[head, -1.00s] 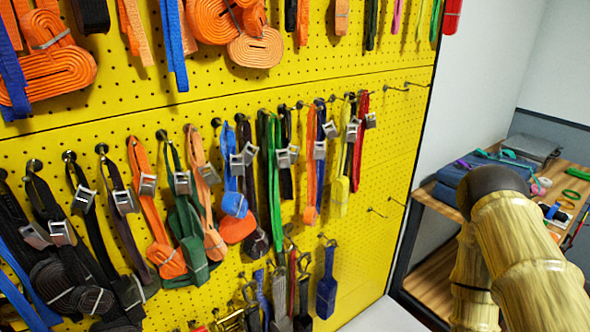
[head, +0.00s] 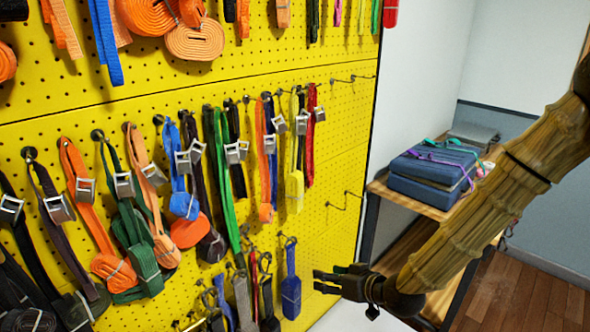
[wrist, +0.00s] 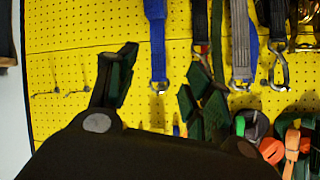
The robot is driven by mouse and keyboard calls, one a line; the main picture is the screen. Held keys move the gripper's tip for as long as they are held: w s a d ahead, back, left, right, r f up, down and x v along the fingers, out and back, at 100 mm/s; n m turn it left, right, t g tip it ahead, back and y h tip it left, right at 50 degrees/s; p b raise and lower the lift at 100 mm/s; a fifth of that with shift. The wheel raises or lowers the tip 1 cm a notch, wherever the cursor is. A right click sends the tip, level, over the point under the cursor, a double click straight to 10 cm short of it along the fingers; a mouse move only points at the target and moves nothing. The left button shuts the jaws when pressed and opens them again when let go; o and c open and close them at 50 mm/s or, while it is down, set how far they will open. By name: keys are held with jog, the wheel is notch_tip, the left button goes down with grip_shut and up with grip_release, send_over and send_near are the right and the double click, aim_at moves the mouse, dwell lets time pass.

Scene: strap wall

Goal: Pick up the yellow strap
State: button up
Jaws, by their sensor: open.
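The yellow strap (head: 295,190) hangs from a peg in the middle row of the yellow pegboard in the head view, toward the right end, with a metal buckle near its top. My gripper (head: 322,283) is open and empty, below and slightly right of the strap and apart from it. In the wrist view, the two dark fingers of my gripper (wrist: 160,85) are spread. The wrist view appears upside down, and I cannot make out the yellow strap there.
A red strap (head: 311,145) hangs just right of the yellow one, a blue and an orange strap (head: 265,180) just left. A dark blue strap (head: 290,285) hangs below, near my gripper. Bare hooks (head: 345,200) are at right. A wooden shelf (head: 405,197) stands beyond the board.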

jog(key=w+a+r+n+t+y, duration=0.1)
jog(key=w+r, duration=0.2)
jog(key=r, duration=0.4)
jog(key=w+a+r+n+t+y, duration=0.1)
jog(key=w+r+y, duration=0.1)
jog(key=r, duration=0.6)
jog(key=n+t+y+b, duration=0.1)
jog(key=n+t+y, duration=0.1)
jog(key=n, duration=0.1)
send_near(295, 163)
jog(key=x, duration=0.3)
jog(key=p+x, duration=0.1)
jog(key=x, duration=0.1)
jog(key=shift+r, duration=0.35)
jog(key=shift+f+p+x, duration=0.2)
jog(key=shift+p+x, duration=0.5)
jog(key=shift+x, duration=0.65)
jog(key=shift+f+p+x, duration=0.15)
jog(key=shift+p+x, duration=0.5)
jog(key=shift+x, duration=0.7)
grip_shut()
